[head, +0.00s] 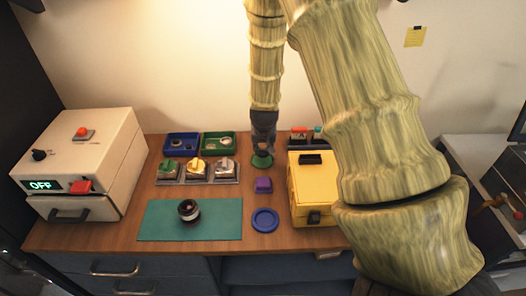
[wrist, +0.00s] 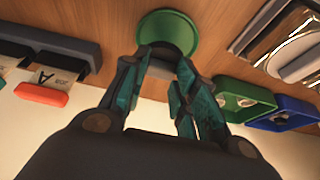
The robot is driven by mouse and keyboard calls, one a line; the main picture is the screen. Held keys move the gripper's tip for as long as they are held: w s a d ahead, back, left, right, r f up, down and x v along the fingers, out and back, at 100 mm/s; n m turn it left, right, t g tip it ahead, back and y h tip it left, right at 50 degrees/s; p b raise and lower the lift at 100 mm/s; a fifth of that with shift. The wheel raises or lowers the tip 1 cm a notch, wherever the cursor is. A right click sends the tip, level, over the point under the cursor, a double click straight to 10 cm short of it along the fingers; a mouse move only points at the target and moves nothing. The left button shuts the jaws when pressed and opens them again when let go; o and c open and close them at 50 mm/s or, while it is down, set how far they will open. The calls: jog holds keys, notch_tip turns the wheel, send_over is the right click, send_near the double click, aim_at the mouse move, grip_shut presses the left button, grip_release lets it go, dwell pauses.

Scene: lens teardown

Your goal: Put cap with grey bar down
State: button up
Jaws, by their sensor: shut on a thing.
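My gripper (head: 263,148) reaches down at the back of the table, over a small round green dish (head: 262,161). The green dish also shows past the fingertips in the wrist view (wrist: 168,28). My gripper is shut on a small grey piece (wrist: 161,68), which looks like the bar of the cap. The fingers hide most of the cap, and I cannot tell whether it touches the green dish.
A yellow box (head: 312,187) stands close on the right. A rack (head: 197,180) with green, yellow and pale handles, and blue (head: 181,145) and green (head: 218,144) bins, are left. A purple block (head: 264,185) and blue dish (head: 265,220) lie in front. A lens (head: 188,210) stands on the mat (head: 222,230).

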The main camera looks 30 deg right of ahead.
aim_at(262, 151)
jog(key=shift+a+p+x, duration=0.2)
jog(key=shift+p+x, duration=0.15)
jog(key=shift+x, duration=0.65)
jog(key=shift+s+f+p, duration=0.15)
jog(key=shift+f+p, duration=0.25)
jog(key=shift+f, duration=0.6)
jog(key=shift+f, duration=0.1)
jog(key=o, duration=0.9)
jog(key=shift+r, duration=0.25)
jog(key=b+v, duration=0.2)
jog(key=v, duration=1)
jog(key=shift+b, duration=0.4)
